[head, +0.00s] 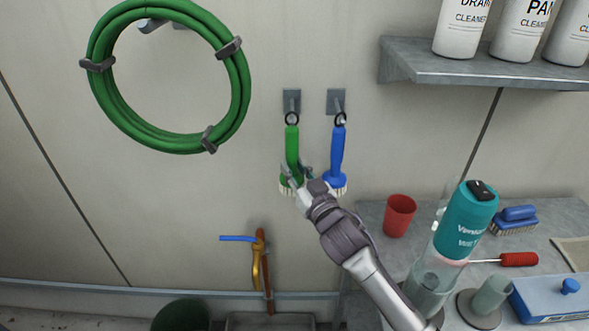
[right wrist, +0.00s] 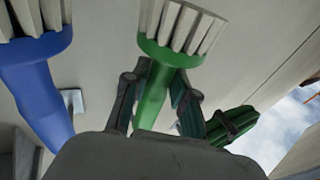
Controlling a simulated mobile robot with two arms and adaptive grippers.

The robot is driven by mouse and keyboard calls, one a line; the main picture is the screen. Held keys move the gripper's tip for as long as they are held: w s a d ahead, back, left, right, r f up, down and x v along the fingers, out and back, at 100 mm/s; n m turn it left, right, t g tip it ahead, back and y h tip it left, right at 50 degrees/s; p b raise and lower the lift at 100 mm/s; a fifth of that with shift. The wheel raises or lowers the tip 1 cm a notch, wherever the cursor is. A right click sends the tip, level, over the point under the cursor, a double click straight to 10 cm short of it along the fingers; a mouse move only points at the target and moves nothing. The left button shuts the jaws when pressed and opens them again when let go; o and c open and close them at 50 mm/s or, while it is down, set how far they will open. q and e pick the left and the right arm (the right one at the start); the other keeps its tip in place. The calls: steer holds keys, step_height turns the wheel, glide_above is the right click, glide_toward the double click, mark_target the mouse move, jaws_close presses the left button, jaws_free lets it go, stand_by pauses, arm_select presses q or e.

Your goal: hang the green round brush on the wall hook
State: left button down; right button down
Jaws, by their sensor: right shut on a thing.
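The green round brush (head: 292,145) is upright against the wall, bristles down, its black ring at the left wall hook (head: 292,100). I cannot tell whether the ring is around the hook's peg or just in front of it. My right gripper (head: 297,174) is shut on the lower part of the green handle, just above the bristle head. In the right wrist view, its fingers (right wrist: 160,90) lie on both sides of the green handle, below the white bristles. My left gripper is not in view.
A blue round brush (head: 338,150) hangs on the right hook (head: 336,102), close beside my gripper. A green hose coil (head: 240,90) hangs at upper left. A shelf (head: 480,66) with bottles is at upper right.

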steer(key=c, duration=0.9)
jaws_free()
steer(key=shift+o, duration=0.2)
